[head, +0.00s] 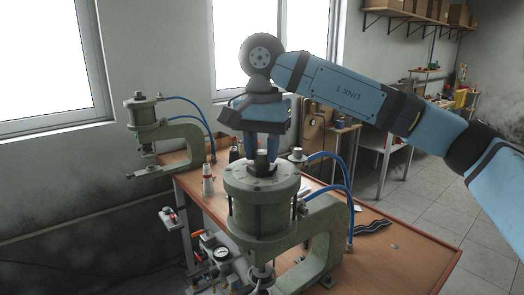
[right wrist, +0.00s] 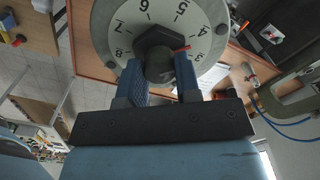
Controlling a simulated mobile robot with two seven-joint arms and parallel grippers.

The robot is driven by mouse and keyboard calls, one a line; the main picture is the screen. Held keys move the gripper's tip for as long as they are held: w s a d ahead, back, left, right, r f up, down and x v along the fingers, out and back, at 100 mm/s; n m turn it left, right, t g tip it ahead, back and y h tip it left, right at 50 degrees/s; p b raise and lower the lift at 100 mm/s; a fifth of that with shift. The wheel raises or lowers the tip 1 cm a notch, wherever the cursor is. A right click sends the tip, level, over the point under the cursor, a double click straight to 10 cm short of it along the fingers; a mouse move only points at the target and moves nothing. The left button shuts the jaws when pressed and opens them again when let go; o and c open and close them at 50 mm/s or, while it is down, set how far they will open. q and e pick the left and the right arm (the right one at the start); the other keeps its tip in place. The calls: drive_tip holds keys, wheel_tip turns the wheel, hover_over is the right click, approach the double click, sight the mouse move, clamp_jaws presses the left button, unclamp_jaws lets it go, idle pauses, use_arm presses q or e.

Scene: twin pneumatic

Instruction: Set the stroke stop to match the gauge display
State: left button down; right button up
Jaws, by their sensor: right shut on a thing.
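The near green press (head: 262,205) stands on the bench, with a dark stroke-stop knob (head: 262,168) on top of its cylinder. My right gripper (head: 260,158) comes down from above and is shut on this knob. In the right wrist view the two blue fingers (right wrist: 160,78) flank the dark hex knob (right wrist: 158,48). A white dial (right wrist: 120,22) with numbers surrounds it. The knob's red pointer lies between 3 and 4. A round gauge (head: 221,254) sits low at the bench front; its reading is too small to tell. My left gripper is out of view.
A second green press (head: 165,135) stands at the far left of the bench. Blue hoses (head: 348,195) loop behind the near press. The wooden bench top (head: 400,255) is mostly clear at the right. Small bottles (head: 208,180) stand between the presses.

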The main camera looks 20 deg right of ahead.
sight(262, 152)
idle(0.4)
drive_tip(key=o, duration=0.9)
wheel_tip(262, 152, up, 14)
drive_tip(key=shift+f, duration=0.1)
